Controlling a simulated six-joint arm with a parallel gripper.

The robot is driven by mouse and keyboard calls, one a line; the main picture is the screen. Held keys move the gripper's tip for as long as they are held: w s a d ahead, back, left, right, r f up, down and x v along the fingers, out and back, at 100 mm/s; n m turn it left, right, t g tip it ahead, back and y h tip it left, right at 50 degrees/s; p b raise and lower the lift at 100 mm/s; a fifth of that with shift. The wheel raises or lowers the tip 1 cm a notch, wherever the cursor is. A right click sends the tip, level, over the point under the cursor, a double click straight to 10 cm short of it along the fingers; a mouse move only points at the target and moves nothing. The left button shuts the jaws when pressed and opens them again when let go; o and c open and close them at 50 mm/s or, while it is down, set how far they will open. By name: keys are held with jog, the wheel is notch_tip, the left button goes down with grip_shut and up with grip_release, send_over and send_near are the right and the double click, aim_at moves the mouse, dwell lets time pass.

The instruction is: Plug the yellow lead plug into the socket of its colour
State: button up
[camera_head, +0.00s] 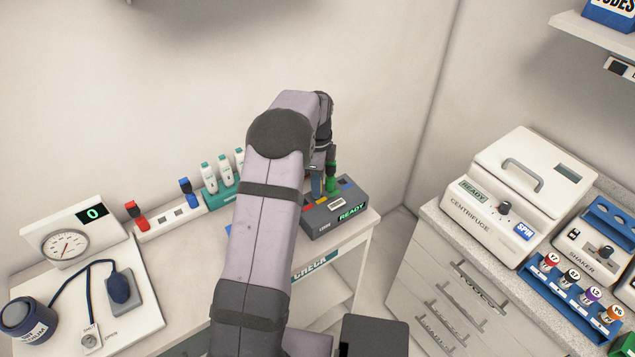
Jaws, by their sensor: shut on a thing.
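A dark grey socket box (322,226) with a READY display stands at the right end of the bench. Coloured marks in red, yellow and blue show on its top. A green plug (332,184) with a dark upper part stands upright at the box's top. My gripper (316,184) is at the back of the box's top, close beside the green plug and mostly hidden behind my own arm. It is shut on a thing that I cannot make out. I cannot clearly see the yellow lead plug or whether it touches its socket.
To the left are a white strip with red and blue pieces (184,213), a teal rack (222,197) and a blood pressure set (76,248). A gap separates bench and counter.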

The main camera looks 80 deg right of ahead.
jog(key=shift+f, duration=0.65)
jog(key=o, duration=1.1)
jog(key=shift+b, duration=0.3)
jog(key=shift+r+b, duration=1.35)
jog(key=shift+r, duration=2.35)
